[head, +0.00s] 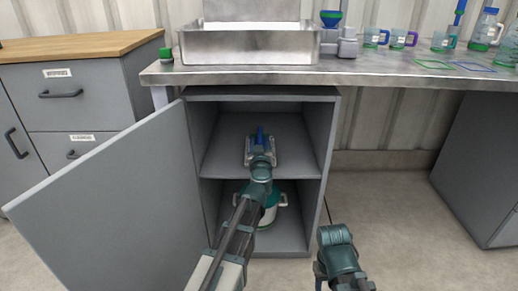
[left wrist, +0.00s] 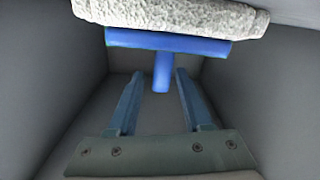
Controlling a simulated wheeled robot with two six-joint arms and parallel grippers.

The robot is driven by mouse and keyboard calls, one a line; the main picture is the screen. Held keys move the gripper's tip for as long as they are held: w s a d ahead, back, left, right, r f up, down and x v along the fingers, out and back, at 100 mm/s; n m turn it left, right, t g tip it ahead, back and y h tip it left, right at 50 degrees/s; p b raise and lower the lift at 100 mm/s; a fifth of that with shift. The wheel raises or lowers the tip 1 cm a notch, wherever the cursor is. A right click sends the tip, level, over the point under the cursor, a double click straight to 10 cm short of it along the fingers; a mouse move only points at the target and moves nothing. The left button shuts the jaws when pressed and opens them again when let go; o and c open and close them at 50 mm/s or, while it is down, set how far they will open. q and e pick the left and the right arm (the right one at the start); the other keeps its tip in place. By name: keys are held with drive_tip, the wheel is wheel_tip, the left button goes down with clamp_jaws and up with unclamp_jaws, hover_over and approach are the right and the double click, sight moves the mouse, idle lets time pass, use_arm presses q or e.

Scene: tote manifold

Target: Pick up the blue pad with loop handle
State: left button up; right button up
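The pad shows in the left wrist view as a rough white block (left wrist: 180,14) with a blue backing (left wrist: 170,42) and a blue handle part (left wrist: 162,72) sticking out towards me. Whether that handle is a loop cannot be told from this angle. In the head view, a bit of blue (head: 260,135) shows on the cabinet's upper shelf, just beyond my left gripper (head: 261,150). My left gripper is open, its two fingers (left wrist: 160,76) apart, with the handle part showing between their tips. No contact is visible. My right arm is low at the front; its gripper fingers do not show.
The grey cabinet (head: 325,150) stands open, its door (head: 110,185) swung out left. Its side walls and top are close around my left arm. A white and teal container (head: 272,207) stands on the lower level. The counter (head: 380,68) above holds a sink (head: 250,47) and mugs (head: 398,38).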

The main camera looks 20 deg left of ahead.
use_arm(q)
clamp_jaws()
idle(1.2)
